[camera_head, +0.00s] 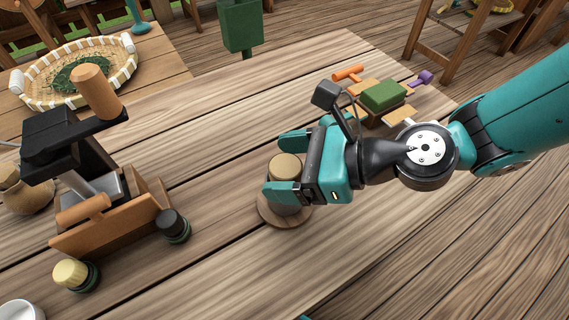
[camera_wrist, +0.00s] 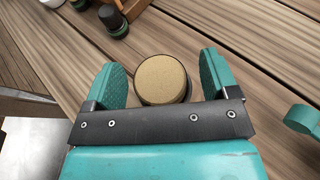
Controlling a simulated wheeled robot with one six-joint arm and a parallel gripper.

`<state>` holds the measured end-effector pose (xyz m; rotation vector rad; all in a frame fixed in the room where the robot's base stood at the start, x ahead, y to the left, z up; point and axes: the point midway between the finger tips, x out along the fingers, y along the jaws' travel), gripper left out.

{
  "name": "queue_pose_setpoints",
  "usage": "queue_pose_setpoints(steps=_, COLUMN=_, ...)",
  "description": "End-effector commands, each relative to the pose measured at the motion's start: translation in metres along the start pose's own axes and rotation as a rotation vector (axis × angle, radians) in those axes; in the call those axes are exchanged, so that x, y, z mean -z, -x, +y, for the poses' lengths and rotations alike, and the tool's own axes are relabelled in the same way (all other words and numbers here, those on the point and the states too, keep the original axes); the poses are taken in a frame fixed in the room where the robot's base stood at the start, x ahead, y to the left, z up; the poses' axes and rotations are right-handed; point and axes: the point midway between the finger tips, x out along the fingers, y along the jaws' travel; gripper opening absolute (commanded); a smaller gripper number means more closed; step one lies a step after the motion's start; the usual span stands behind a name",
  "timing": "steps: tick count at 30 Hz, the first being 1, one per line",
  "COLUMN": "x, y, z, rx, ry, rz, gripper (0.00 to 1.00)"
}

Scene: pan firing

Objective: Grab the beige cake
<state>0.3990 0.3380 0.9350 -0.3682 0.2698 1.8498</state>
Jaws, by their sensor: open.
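The beige cake (camera_head: 285,168) is a short round piece with a tan top. It stands over a round wooden board (camera_head: 290,217) on the table. My teal gripper (camera_head: 279,166) is open, with one finger on each side of the cake. In the wrist view the cake (camera_wrist: 161,79) lies between the two open fingers of my gripper (camera_wrist: 160,82), with a visible gap on both sides. The gripper body hides part of the cake's lower side and of the board.
A board with a green block (camera_head: 384,96) lies behind my arm. A basket (camera_head: 75,72) is at the back left.

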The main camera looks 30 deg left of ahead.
Motion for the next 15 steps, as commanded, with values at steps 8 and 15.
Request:
queue_pose_setpoints(steps=8, x=0.0, y=-0.0018, z=-0.0001, rx=0.0, ry=0.0, rz=0.0, gripper=0.71)
queue_pose_setpoints(steps=15, x=0.0, y=-0.0015, z=-0.0001, rx=0.0, ry=0.0, rz=0.0, gripper=0.26)
